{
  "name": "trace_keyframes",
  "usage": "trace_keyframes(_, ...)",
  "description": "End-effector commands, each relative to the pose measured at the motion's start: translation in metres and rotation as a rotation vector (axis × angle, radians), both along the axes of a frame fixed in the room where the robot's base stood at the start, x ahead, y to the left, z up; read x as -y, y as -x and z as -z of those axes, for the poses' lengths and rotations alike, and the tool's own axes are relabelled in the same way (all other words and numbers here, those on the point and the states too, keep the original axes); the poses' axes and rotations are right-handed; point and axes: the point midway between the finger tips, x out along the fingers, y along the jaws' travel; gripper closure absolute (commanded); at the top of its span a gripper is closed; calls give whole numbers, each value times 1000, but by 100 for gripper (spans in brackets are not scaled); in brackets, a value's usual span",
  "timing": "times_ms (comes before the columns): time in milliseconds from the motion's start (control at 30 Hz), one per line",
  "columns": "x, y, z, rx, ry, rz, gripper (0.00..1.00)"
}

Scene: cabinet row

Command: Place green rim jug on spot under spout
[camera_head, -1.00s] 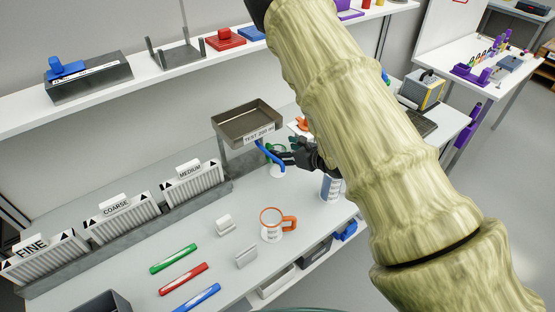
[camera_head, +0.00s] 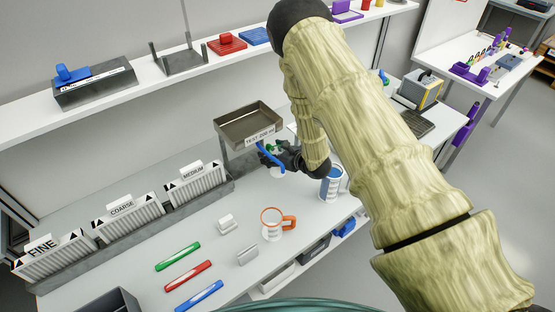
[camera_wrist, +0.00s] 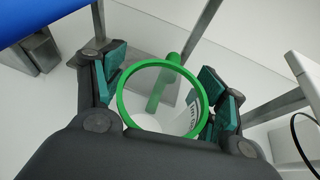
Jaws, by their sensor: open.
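The white jug with a green rim (camera_wrist: 124,112) is upright between the fingers of my gripper (camera_wrist: 162,92) in the wrist view. The fingers are open, one on each side, with visible gaps to the rim. In the head view my gripper (camera_head: 276,157) mostly covers the jug; only bits of green and a white lower part (camera_head: 278,171) show. The blue spout (camera_head: 268,156) curves down from the grey tray marked TEST 200 (camera_head: 250,142), right beside the jug and gripper. It also shows in the wrist view (camera_wrist: 40,15) at top left. The spot under the spout is hidden.
An orange-rimmed jug (camera_head: 271,223) and a blue-rimmed jug (camera_head: 331,184) stand on the bench nearby. Filter blocks marked FINE, COARSE and MEDIUM (camera_head: 194,182) line the left. Green, red (camera_head: 187,276) and blue bars lie in front. A shelf (camera_head: 160,88) runs above the bench.

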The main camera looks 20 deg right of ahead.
Motion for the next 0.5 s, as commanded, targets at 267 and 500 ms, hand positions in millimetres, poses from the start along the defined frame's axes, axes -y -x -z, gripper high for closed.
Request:
trace_keyframes(267,-1,-2,1,0,0,0,28)
trace_keyframes(500,-1,-2,1,0,0,0,72)
